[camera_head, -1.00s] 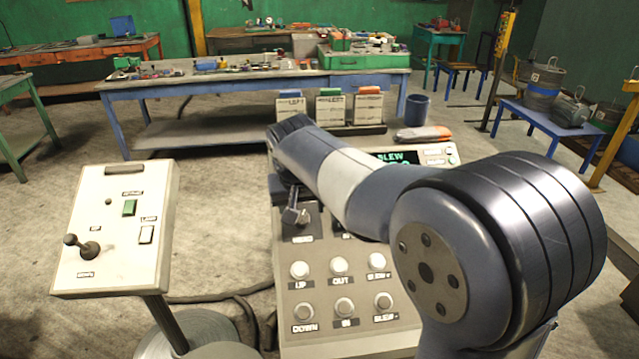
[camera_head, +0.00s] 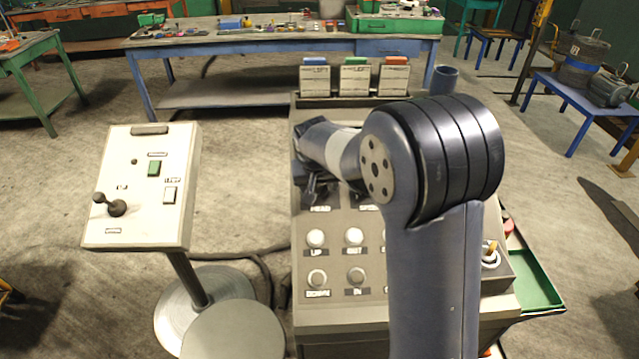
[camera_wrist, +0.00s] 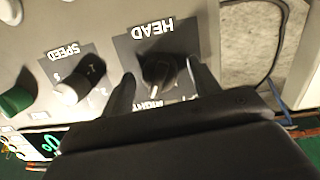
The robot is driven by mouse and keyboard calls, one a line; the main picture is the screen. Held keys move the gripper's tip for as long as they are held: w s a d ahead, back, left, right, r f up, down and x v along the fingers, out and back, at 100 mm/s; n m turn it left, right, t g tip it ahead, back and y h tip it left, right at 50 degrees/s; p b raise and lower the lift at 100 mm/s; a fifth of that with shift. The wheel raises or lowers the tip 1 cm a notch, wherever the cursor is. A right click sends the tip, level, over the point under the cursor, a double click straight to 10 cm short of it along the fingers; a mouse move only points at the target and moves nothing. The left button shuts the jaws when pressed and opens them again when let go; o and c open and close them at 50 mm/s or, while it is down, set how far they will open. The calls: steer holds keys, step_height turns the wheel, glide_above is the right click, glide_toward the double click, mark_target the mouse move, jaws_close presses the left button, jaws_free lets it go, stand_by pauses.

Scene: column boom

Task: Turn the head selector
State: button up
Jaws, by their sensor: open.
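The head selector (camera_wrist: 158,69) is a dark knob with a pale pointer line, on a dark plate marked HEAD, upside down in the wrist view. My gripper (camera_wrist: 162,76) is open, with one finger on each side of the knob. I cannot tell whether either finger touches it. In the head view my gripper (camera_head: 318,187) is low over the upper left of the console (camera_head: 340,312), just above the HEAD label. The knob there is mostly hidden by my gripper and arm.
A SPEED knob (camera_wrist: 78,87) and a green button (camera_wrist: 15,101) are beside the selector. Push buttons marked UP (camera_head: 316,238) and OUT (camera_head: 354,237) are below it. A pedestal panel (camera_head: 143,185) with a joystick stands left. Card holders (camera_head: 354,80) stand behind the console.

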steer(key=c, duration=1)
steer(key=shift+n, duration=0.3)
steer(key=n+b, duration=0.1)
steer(key=n, duration=0.1)
steer(key=n+b, duration=0.1)
steer(key=n, duration=0.2)
steer(key=shift+f+t+h, duration=0.1)
steer(key=shift+t+h, duration=0.2)
steer(key=n, duration=0.5)
steer(key=shift+s+n+t+h+b, duration=0.1)
steer(key=shift+n+t+h+b, duration=0.2)
steer(key=shift+n, duration=0.1)
steer(key=o, duration=1)
